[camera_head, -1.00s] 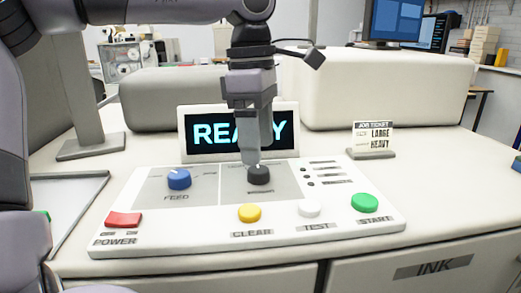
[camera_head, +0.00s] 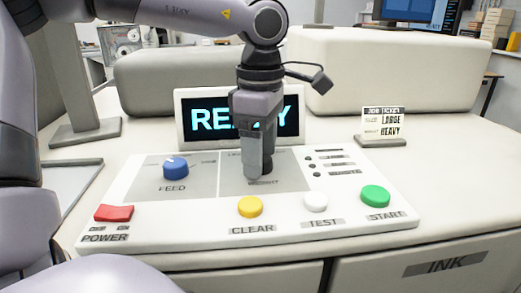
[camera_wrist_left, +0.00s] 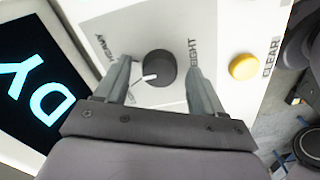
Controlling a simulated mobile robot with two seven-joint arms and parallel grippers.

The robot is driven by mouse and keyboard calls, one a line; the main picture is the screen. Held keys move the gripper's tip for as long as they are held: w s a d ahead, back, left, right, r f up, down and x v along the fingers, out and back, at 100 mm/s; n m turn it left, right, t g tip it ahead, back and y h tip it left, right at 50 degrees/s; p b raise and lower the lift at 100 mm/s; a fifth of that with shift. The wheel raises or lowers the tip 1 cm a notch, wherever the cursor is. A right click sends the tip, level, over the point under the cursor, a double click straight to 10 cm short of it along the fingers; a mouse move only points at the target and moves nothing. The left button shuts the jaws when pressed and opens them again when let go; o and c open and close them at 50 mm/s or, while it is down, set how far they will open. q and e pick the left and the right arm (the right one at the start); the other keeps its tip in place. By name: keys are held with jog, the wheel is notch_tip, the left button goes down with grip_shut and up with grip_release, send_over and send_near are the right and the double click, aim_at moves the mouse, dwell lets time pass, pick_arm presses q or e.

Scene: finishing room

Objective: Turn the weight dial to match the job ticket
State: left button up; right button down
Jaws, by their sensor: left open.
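The weight dial is a round black knob on the white control panel; in the head view the dial (camera_head: 267,160) is partly hidden behind my left gripper (camera_head: 257,172). In the left wrist view the dial (camera_wrist_left: 162,66) sits between the two open fingers of my left gripper (camera_wrist_left: 160,76), with gaps on both sides. A white pointer line on it points to the lower left of that view. The label HEAVY shows at the left and a partly covered label ending in IGHT at the right. The job ticket (camera_head: 383,123) reads LARGE and HEAVY. My right gripper is not in view.
The panel also has a blue FEED dial (camera_head: 176,167), a red POWER switch (camera_head: 114,213), and yellow CLEAR (camera_head: 250,207), white TEST (camera_head: 316,202) and green START (camera_head: 375,196) buttons. A screen (camera_head: 205,119) stands behind, partly covered by my arm.

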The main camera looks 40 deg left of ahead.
pick_arm(q)
jog(key=shift+f, duration=0.1)
jog(key=c, duration=1.1)
jog(key=shift+o, duration=0.2)
jog(key=m+p, duration=0.1)
jog(key=m, duration=0.4)
jog(key=o, duration=1.1)
jog(key=shift+c, duration=0.2)
jog(key=shift+r, duration=3.65)
